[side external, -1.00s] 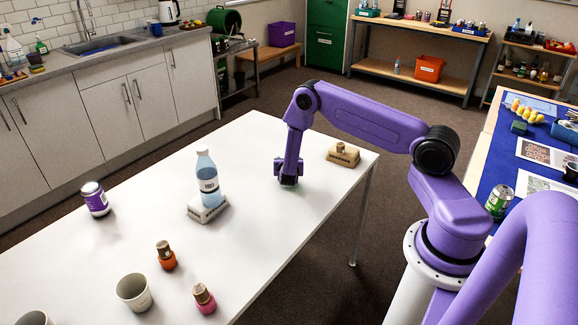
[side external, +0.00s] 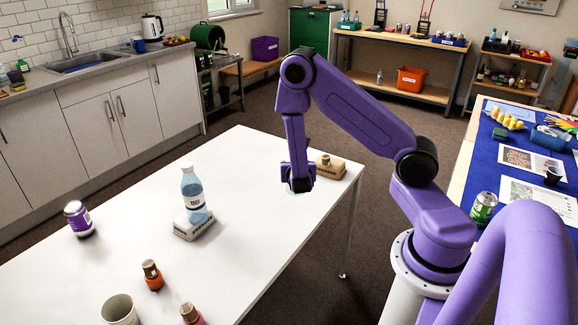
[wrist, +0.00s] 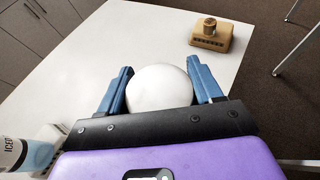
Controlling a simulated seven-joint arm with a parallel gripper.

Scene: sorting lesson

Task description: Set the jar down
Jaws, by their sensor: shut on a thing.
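My gripper (side external: 298,187) is above the right part of the white table, near its right edge. In the wrist view, my gripper's (wrist: 160,85) blue fingers are shut on a smooth, round white thing (wrist: 160,86), which looks like the top of the jar. Its sides are hidden below. In the side view the held thing is mostly hidden by the gripper, with only a pale bit showing. I cannot tell exactly how far it is above the table.
A pale block (side external: 327,168) with a small brassy piece stands behind my gripper. A water bottle (side external: 193,190) stands on another block (side external: 194,228). A purple container (side external: 79,219), small orange (side external: 153,276) and pink (side external: 190,315) bottles and a cup (side external: 119,312) stand further left. The table between is clear.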

